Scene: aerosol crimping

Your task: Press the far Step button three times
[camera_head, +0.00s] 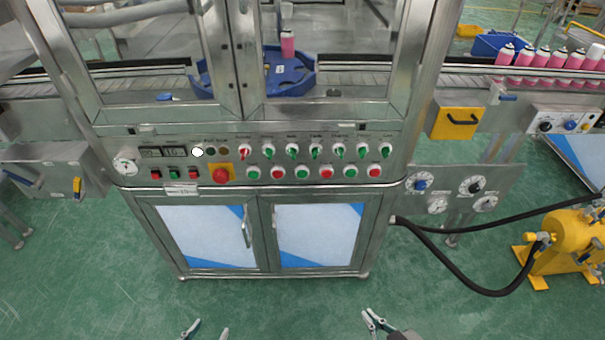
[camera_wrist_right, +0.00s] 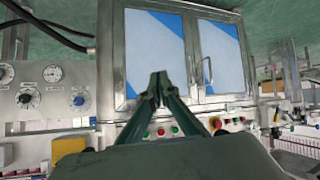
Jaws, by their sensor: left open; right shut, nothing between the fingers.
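The control panel (camera_head: 265,159) of the steel machine carries a lower row of round green and red buttons and an upper row of selector switches. The labels are too small to read, so I cannot tell which one is the far Step button. The rightmost lower button is red (camera_head: 375,171), with a green one (camera_head: 350,171) beside it. My left gripper (camera_head: 207,331) is open at the bottom edge, well below the panel. My right gripper (camera_head: 369,313) is shut and empty, also low and apart from the panel; its fingertips (camera_wrist_right: 157,85) meet in the right wrist view.
A large red knob (camera_head: 220,175) sits on a yellow plate at the panel's left part. Cabinet doors (camera_head: 318,235) with handles are below the panel. Gauges (camera_head: 472,185) stand to the right, with a black hose (camera_head: 470,285) running to a yellow unit (camera_head: 570,245). Green floor before the machine is clear.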

